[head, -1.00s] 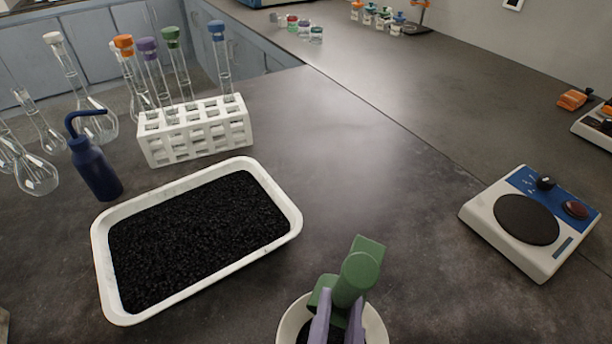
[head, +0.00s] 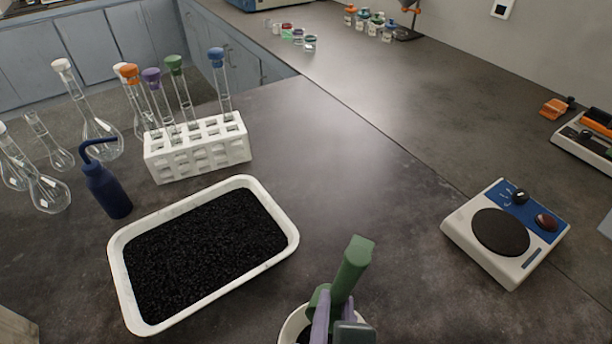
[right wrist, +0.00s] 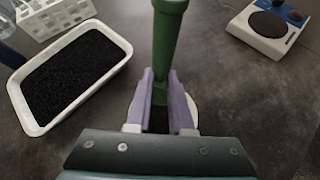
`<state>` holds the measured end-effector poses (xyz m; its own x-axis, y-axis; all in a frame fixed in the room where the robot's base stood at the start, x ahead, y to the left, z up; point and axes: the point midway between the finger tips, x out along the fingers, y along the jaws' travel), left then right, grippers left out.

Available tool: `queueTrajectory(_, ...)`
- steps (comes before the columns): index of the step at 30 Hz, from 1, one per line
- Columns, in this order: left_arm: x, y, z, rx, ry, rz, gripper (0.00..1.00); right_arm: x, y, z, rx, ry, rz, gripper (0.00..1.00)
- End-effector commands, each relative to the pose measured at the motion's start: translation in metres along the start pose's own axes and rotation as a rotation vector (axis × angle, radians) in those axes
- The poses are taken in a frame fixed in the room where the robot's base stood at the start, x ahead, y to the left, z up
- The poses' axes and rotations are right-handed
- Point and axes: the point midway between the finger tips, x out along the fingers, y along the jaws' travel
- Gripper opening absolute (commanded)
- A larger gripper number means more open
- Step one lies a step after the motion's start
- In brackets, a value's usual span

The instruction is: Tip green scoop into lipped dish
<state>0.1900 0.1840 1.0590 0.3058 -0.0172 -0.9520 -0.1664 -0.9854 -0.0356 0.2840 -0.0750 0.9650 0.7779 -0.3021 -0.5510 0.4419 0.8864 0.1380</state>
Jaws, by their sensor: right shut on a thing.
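The green scoop (head: 351,268) is held in my right gripper (head: 334,318), whose purple fingers are shut on it, with the handle pointing up and away. The scoop also shows in the right wrist view (right wrist: 166,45), between the fingers (right wrist: 161,92). The white round dish (head: 292,325) is at the bottom edge of the head view, directly below the scoop. Some dark material shows inside it, and the gripper hides much of the dish. In the right wrist view only slivers of its rim (right wrist: 193,108) show. My left gripper is not in view.
A white tray of black granules (head: 290,222) lies to the left. Behind it stand a white tube rack (head: 200,158), a dark blue wash bottle (head: 108,190) and several glass flasks. A blue-and-white hotplate-like device (head: 462,232) is at the right. The bench between is clear.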

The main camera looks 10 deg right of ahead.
Motion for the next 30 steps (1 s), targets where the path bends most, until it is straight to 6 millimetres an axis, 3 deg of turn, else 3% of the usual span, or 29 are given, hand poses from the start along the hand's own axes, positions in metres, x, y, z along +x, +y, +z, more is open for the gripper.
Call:
queueTrajectory(1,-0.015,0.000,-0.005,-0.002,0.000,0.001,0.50,-0.003,0.001,0.010,0.006,0.023,-0.002,0.00)
queueTrajectory(13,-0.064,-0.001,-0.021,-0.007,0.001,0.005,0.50,0.008,-0.001,0.024,0.044,0.251,-0.016,0.00)
queueTrajectory(26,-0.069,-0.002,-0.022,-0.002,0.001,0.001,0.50,0.013,-0.001,0.021,0.055,0.313,-0.016,0.00)
queueTrajectory(30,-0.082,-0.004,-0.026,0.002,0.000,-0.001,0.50,0.014,-0.001,0.028,0.061,0.363,-0.021,0.00)
